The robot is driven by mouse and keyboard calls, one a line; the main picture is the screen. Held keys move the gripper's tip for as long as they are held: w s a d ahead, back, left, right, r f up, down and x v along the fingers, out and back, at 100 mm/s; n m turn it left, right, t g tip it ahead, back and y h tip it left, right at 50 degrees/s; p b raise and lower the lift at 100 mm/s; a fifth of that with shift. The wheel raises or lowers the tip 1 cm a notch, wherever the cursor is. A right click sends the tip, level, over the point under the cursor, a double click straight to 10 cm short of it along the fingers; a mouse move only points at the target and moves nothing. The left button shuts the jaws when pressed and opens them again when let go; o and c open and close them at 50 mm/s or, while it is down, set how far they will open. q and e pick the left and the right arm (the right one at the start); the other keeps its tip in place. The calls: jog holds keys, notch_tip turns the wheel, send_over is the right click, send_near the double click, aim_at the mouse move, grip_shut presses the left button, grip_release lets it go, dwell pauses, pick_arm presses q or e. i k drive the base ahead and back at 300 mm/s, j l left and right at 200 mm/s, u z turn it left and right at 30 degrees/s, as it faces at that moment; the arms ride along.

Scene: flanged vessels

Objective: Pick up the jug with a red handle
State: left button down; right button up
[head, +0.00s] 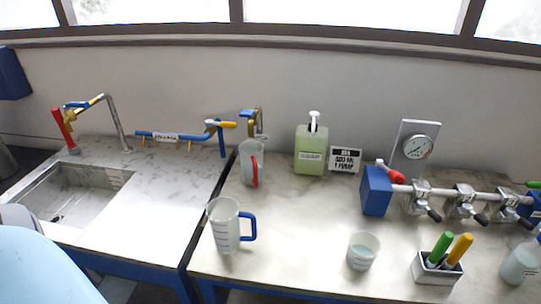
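The jug with a red handle (245,160) stands upright on the marble counter, near its left edge and towards the wall. It is translucent grey, and its red handle (254,172) faces towards me. A second jug with a blue handle (225,226) stands nearer to me and slightly left, its handle pointing right. The two jugs look apart. Neither of my grippers shows in the head view.
A green pump bottle (311,150) and a small sign (345,160) stand right of the red-handled jug. A beaker (362,251), a holder with green and yellow handles (436,270) and a clamped pipe rig (376,191) are further right. A sink (75,190) is left. Mid-counter is clear.

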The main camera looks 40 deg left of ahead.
aim_at(251, 152)
jog(key=u, duration=1.35)
jog(key=i+j, duration=0.1)
jog(key=j, duration=0.4)
jog(key=z, duration=0.05)
